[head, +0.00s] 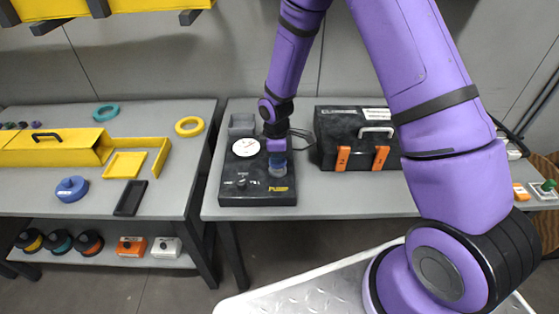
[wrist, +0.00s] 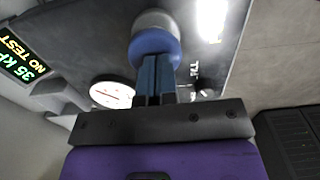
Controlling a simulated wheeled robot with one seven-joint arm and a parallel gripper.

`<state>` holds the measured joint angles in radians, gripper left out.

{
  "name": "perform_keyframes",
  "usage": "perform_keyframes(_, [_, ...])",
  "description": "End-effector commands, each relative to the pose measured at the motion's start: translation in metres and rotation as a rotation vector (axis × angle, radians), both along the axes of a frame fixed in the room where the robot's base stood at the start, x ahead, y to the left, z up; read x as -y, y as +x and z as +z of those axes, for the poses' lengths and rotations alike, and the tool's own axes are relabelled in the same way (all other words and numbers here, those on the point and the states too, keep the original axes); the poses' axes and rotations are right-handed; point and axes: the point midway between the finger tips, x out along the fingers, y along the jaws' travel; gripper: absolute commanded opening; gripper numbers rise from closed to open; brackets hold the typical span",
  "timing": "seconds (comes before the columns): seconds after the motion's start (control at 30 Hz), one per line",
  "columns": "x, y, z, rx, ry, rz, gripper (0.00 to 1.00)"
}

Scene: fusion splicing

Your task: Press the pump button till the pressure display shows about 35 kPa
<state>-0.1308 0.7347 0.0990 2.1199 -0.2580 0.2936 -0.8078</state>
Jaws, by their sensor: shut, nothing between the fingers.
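The black pump unit (head: 232,199) stands on the right-hand bench. Its round white dial (head: 246,147) also shows in the wrist view (wrist: 112,94), with a red needle. A blue cylindrical button with a pale grey base (head: 278,169) is at the unit's right; it also shows in the wrist view (wrist: 154,44). My gripper (wrist: 156,62) is shut and empty, its fingertips at the blue part, apparently touching it. How far the button is pressed I cannot tell. A lit display (wrist: 22,62) in the wrist view reads "35 kP", cut off, and "NO TEST".
A black case with orange latches (head: 361,139) stands right of the unit. A black knob (head: 241,181) is on the unit's front left. The left bench holds a yellow toolbox (head: 50,148), a blue round container (head: 71,189) and a black tray (head: 130,198).

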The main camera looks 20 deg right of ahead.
Motion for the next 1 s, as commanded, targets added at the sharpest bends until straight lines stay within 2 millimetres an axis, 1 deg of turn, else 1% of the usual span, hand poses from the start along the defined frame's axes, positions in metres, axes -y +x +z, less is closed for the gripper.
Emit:
perform_keyframes(0.03, [-0.004, 0.002, 0.011, 0.006, 0.001, 0.001, 0.0])
perform_keyframes(0.07, [-0.006, 0.002, 0.018, 0.007, 0.001, 0.002, 0.0])
perform_keyframes(0.3, [-0.004, 0.002, 0.065, 0.008, 0.002, -0.001, 0.0])
perform_keyframes(0.5, [-0.005, 0.002, 0.097, 0.007, 0.001, -0.001, 0.0])
perform_keyframes(0.7, [-0.005, 0.001, 0.112, 0.005, 0.0, 0.001, 0.0])
perform_keyframes(1.0, [-0.005, 0.001, 0.114, 0.004, 0.001, 0.001, 0.0])
